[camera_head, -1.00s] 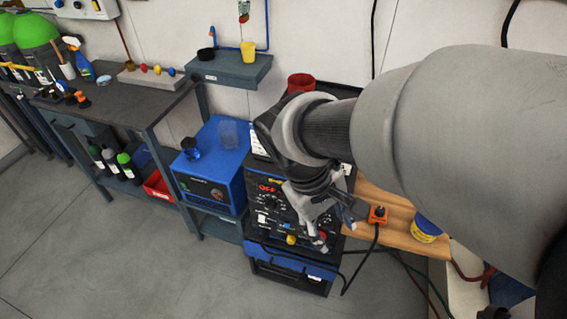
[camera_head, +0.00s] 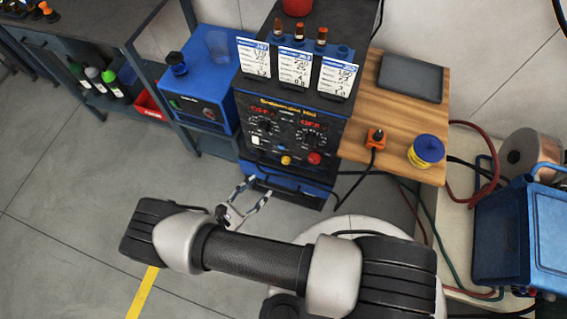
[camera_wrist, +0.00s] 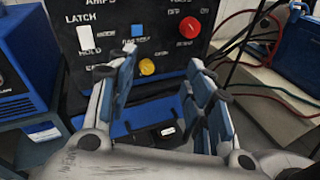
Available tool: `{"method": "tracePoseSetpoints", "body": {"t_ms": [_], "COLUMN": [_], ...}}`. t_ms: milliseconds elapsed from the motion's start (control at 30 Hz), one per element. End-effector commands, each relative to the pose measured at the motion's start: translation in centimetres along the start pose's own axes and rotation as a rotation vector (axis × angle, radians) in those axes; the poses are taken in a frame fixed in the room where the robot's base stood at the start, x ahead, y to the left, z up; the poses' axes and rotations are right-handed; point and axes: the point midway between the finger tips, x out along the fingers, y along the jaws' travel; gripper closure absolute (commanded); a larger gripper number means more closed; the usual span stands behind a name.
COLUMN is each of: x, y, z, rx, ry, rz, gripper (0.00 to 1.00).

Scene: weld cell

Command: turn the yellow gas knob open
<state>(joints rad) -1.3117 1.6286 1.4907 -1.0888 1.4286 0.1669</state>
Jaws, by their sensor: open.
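The yellow gas knob (camera_head: 286,160) is low on the front panel of the black welding machine (camera_head: 290,125), left of a red knob (camera_head: 314,158). In the wrist view the yellow knob (camera_wrist: 147,67) shows between and beyond my fingers, with the red knob (camera_wrist: 190,27) up and to its right. My gripper (camera_head: 255,192) is open and empty, in front of and below the panel. It also shows in the wrist view (camera_wrist: 165,78), its blue-padded fingers spread apart and not touching the knob.
A white switch (camera_wrist: 90,33) and a blue one (camera_wrist: 137,30) sit near the knob. A blue box (camera_head: 200,100) stands left of the machine. A wooden board (camera_head: 400,100) at right holds an orange plug (camera_head: 376,137) and a yellow-blue spool (camera_head: 426,152). Cables hang at right.

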Motion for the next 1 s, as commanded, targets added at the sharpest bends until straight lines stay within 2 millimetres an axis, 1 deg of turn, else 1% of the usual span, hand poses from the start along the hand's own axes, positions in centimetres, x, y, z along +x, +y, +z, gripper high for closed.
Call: {"method": "tracePoseSetpoints", "body": {"t_ms": [33,100,200,333,433,567,667,1000], "x": [-0.1,-0.1,0.2,0.5,0.8,1.8,3.3,9.1], "y": [-1.5,-2.9,-4.7,-6.0,-6.4,-6.1,-5.6,-3.2], "z": [-2.1,-4.2,-6.3,-7.9,-8.4,-8.4,-8.3,-7.9], "rx": [-0.053,-0.103,-0.157,-0.198,-0.211,-0.215,-0.215,-0.213], "ry": [-0.026,-0.053,-0.083,-0.105,-0.113,-0.116,-0.116,-0.115], "rz": [0.08,0.174,0.283,0.371,0.399,0.402,0.398,0.395], "gripper": [0.53,0.53,0.53,0.53,0.53,0.53,0.53,0.53]}}
